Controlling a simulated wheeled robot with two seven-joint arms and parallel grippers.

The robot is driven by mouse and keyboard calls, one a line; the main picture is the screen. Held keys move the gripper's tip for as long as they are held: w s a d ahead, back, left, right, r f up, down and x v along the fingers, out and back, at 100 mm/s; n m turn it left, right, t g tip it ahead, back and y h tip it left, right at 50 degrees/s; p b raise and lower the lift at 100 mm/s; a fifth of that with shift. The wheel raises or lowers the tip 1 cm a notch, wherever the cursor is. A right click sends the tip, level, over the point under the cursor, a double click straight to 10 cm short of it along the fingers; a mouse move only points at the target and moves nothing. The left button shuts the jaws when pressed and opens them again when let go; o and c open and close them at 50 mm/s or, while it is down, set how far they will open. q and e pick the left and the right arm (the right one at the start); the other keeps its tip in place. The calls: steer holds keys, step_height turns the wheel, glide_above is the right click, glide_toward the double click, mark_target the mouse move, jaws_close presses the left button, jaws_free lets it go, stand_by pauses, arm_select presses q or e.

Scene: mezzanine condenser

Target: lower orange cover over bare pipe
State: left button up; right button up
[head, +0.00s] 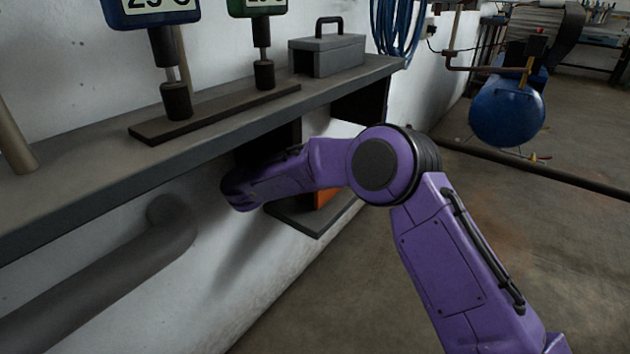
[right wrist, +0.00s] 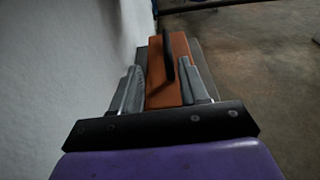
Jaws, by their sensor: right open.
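The orange cover (right wrist: 160,94) is a long block with a dark upright handle (right wrist: 168,56) in the right wrist view. My right gripper (right wrist: 161,70) is open, with one finger on each side of the cover; I cannot tell whether they touch it. In the head view only a small orange patch (head: 325,197) shows behind my purple right arm, on a dark lower ledge (head: 313,217). That arm hides the right gripper there. A thick grey pipe (head: 100,272) runs along the wall at lower left; I cannot tell whether it is the bare pipe. My left gripper is not in view.
A grey shelf (head: 95,188) runs along the wall above my right arm. It carries two gauges on a dark board (head: 220,112) and a grey toolbox (head: 327,55). A blue tank (head: 507,112) stands at the back right. The floor at right is mostly open, crossed by a dark pipe (head: 540,170).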

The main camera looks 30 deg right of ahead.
steer(key=b+x, duration=0.1)
steer(key=x, duration=0.4)
steer(key=shift+s+d, duration=0.1)
steer(key=shift+d, duration=0.2)
steer(key=b+x, duration=0.1)
steer(key=x, duration=0.2)
steer(key=b+x, duration=0.1)
steer(key=x, duration=0.1)
steer(key=shift+s+d+b, duration=0.15)
steer(key=shift+s+b, duration=0.15)
steer(key=shift+s, duration=0.05)
steer(key=shift+d, duration=0.1)
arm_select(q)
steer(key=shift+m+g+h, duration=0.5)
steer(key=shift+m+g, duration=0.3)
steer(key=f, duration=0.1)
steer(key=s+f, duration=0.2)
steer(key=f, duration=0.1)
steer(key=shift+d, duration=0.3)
arm_select(e)
jaws_close()
steer(key=shift+r, duration=0.1)
